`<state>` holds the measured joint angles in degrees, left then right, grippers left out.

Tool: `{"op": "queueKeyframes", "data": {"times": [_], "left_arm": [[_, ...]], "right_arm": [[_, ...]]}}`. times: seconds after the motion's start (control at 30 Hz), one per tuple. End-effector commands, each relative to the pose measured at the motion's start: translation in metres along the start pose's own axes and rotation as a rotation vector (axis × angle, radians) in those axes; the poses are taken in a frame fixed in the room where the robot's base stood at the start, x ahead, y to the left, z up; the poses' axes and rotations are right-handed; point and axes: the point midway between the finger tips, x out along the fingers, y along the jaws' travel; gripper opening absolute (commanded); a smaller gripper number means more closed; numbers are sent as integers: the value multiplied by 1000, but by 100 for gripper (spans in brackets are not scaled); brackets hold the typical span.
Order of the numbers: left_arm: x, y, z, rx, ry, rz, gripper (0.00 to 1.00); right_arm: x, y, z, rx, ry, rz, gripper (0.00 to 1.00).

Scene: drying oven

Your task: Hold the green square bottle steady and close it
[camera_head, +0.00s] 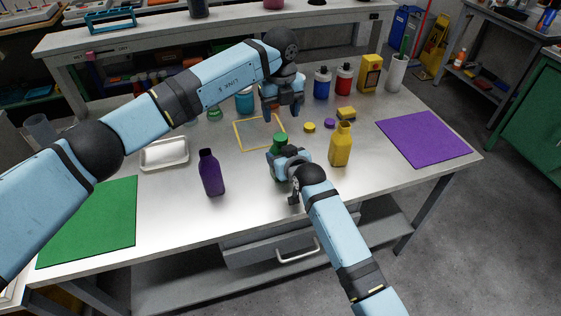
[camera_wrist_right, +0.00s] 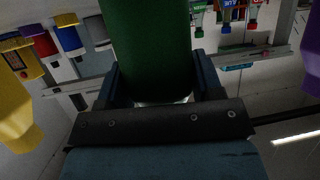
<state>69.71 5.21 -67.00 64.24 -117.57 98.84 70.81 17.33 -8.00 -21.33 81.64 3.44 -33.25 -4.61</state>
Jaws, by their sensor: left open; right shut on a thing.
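The green bottle (camera_head: 279,139) stands near the middle of the table, and its lower part is hidden behind my right gripper (camera_head: 282,170). My right gripper is shut on it. I cannot make out a cap on the bottle.
A yellow bottle (camera_head: 341,146) stands right of my right gripper, a purple bottle (camera_head: 211,173) to the left. A yellow cap (camera_head: 309,127) and a purple cap (camera_head: 329,123) lie behind. A yellow frame outline (camera_head: 241,137), white tray (camera_head: 164,154), green mat (camera_head: 90,222) and purple mat (camera_head: 424,138) lie around.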

Motion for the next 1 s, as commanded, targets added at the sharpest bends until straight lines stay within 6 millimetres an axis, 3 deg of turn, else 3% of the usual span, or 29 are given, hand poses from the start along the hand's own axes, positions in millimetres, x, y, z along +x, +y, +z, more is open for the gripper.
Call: {"op": "queueKeyframes", "data": {"times": [0.17,0.6,1.0], "left_arm": [[14,0,0,0,1,2,63],[74,0,0,1,1,1,63],[80,0,0,2,0,1,63]], "right_arm": [[0,0,0,0,0,0,0],[0,0,0,0,0,0,0],[0,0,0,0,0,0,0]]}}
